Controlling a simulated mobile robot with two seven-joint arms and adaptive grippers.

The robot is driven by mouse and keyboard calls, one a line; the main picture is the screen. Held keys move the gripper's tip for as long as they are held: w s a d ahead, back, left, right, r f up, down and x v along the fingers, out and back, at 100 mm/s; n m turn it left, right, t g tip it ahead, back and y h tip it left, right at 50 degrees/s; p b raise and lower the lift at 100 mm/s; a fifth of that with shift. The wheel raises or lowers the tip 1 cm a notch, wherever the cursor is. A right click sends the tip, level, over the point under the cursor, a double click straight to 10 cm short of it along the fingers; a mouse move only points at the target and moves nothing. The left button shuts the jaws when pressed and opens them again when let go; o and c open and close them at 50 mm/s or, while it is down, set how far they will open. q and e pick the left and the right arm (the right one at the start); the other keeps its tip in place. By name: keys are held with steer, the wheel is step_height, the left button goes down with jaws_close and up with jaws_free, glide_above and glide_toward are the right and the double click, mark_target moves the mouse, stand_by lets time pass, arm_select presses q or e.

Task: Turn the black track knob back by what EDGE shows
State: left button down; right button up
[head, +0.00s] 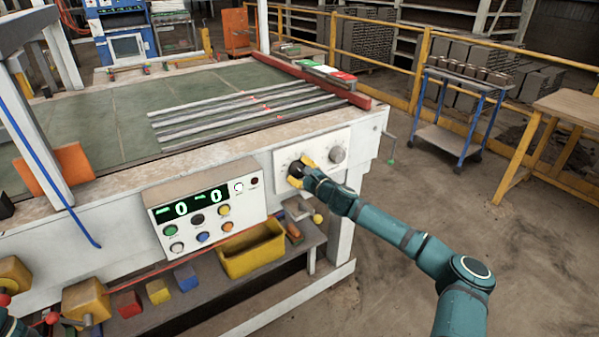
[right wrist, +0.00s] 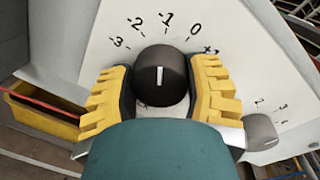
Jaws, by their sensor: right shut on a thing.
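The black track knob (head: 296,170) sits on a white dial plate (head: 318,143) at the right of the machine's front. In the right wrist view the black knob (right wrist: 161,80) shows a white line pointing up, about at the -1 mark. The marks run from -3 at left past 0 to +1. My right gripper (head: 301,171) has its yellow fingers on both sides of the knob and is shut on it. The display box (head: 205,205) shows green "-0 -0"; its small labels are unreadable.
A grey knob (head: 337,155) sits right of the black one on the same plate. Below are a yellow bin (head: 252,250) and a shelf with coloured blocks. A blue-legged cart (head: 455,110) and a wooden table (head: 570,108) stand at right. The floor between is clear.

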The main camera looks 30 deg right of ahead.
steer(key=shift+d+r, duration=0.1)
steer(key=shift+r, duration=0.05)
steer(key=o, duration=1.2)
steer(key=shift+s, duration=0.1)
steer(key=s, duration=0.4)
steer(key=s+d, duration=0.1)
steer(key=s, duration=0.2)
steer(key=s+d, duration=0.1)
steer(key=s, duration=0.3)
steer(key=shift+s+r, duration=0.15)
steer(key=shift+s, duration=0.15)
